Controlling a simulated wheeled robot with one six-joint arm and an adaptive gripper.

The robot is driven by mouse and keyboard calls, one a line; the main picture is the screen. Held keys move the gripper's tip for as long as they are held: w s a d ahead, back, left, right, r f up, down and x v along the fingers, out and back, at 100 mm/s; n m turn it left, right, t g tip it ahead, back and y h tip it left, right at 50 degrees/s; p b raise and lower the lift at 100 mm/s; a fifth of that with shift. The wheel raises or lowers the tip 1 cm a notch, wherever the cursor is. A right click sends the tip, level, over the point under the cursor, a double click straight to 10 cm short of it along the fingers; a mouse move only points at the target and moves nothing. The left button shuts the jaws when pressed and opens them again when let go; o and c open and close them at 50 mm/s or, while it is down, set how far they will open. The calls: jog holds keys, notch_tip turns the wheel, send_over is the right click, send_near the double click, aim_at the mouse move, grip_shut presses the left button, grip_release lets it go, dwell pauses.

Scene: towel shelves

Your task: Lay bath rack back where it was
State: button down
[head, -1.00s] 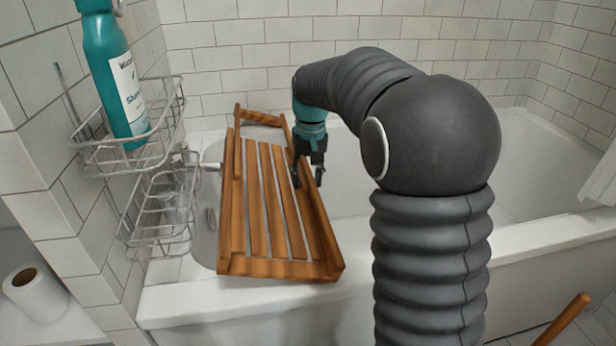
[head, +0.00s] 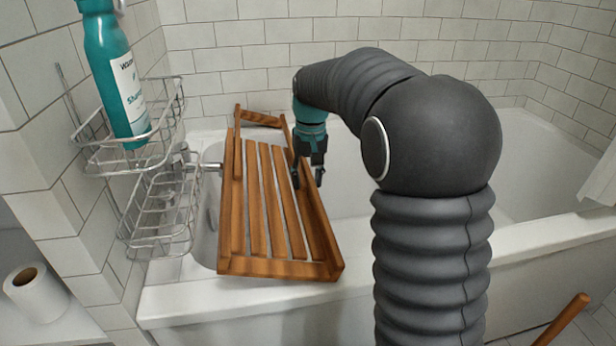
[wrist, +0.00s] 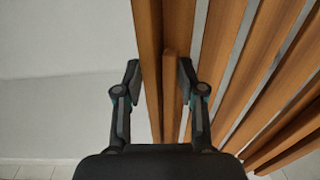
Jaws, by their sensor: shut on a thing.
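The bath rack (head: 276,268) is a slatted wooden tray. In the head view it lies across the left end of the white bathtub, its near end over the front rim and its far end towards the tiled wall. My gripper (head: 308,184) reaches down from above at the rack's right side rail. In the wrist view my gripper (wrist: 160,82) has one finger on each side of the rail (wrist: 150,60), shut on it. The slats (wrist: 250,70) spread to the right there. The contact under the rack is hidden.
A wire caddy (head: 160,210) with a teal shampoo bottle (head: 110,75) hangs on the wall close left of the rack. A tap (head: 208,166) is beside it. The bathtub (head: 430,258) is free to the right. A toilet roll (head: 38,295) stands lower left.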

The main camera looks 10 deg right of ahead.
jog(key=c, duration=0.6)
grip_release()
jog(key=shift+f, duration=0.8)
jog(key=shift+r, duration=0.15)
jog(key=shift+r, duration=0.15)
